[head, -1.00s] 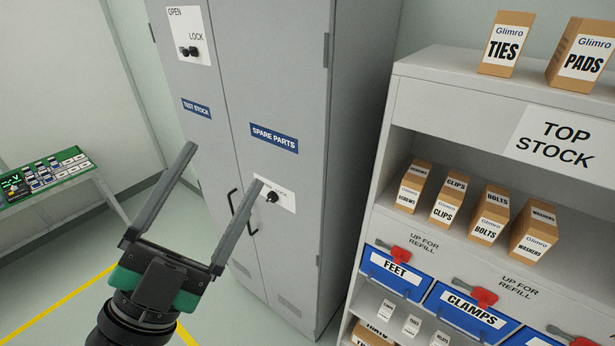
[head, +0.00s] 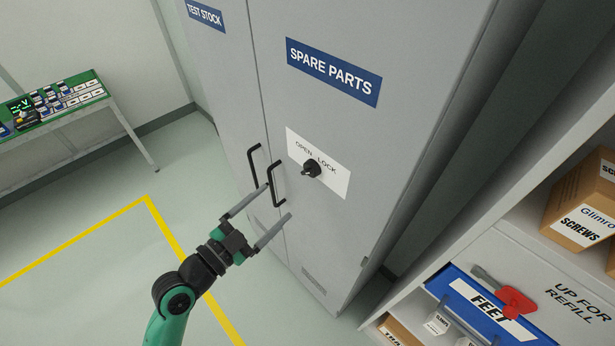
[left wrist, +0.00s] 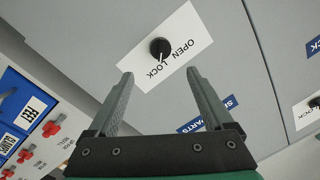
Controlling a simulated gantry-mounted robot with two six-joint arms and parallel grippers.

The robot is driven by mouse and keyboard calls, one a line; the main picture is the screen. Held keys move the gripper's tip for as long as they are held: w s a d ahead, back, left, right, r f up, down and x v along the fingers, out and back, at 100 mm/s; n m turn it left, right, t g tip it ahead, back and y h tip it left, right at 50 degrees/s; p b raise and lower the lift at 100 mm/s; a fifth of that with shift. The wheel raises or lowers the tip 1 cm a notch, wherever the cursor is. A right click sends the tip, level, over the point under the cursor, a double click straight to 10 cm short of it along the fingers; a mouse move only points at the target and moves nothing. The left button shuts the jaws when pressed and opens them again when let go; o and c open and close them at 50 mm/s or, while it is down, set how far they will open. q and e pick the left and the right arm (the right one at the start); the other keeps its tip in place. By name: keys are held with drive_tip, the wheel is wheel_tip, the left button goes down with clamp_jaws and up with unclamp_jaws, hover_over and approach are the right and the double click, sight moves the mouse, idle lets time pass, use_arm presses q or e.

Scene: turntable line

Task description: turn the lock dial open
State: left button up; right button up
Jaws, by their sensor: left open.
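The black lock dial (head: 312,168) sits on a white plate (head: 335,181) marked OPEN and LOCK, on the grey cabinet door under the SPARE PARTS label (head: 333,72). My left gripper (head: 278,202) is open and empty, below and left of the dial in the head view, apart from it. In the left wrist view the dial (left wrist: 160,47) is ahead of and between the open fingers (left wrist: 160,82), beyond their tips. A light mark on the dial points toward the word LOCK in that view. My right gripper is not in view.
Two black door handles (head: 276,186) stand out from the cabinet left of the dial. A shelf with a blue FEET bin (head: 478,308) and a SCREWS box (head: 583,222) is at the right. A green-topped bench (head: 70,120) is at the left. The floor between is clear.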

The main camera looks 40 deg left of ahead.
sight(306, 174)
use_arm(q)
drive_tip(key=w, duration=0.4)
drive_tip(key=w+p, duration=0.1)
drive_tip(key=w, duration=0.6)
drive_tip(key=shift+w+a+r, duration=0.1)
drive_tip(key=shift+w+a, duration=0.3)
clamp_jaws()
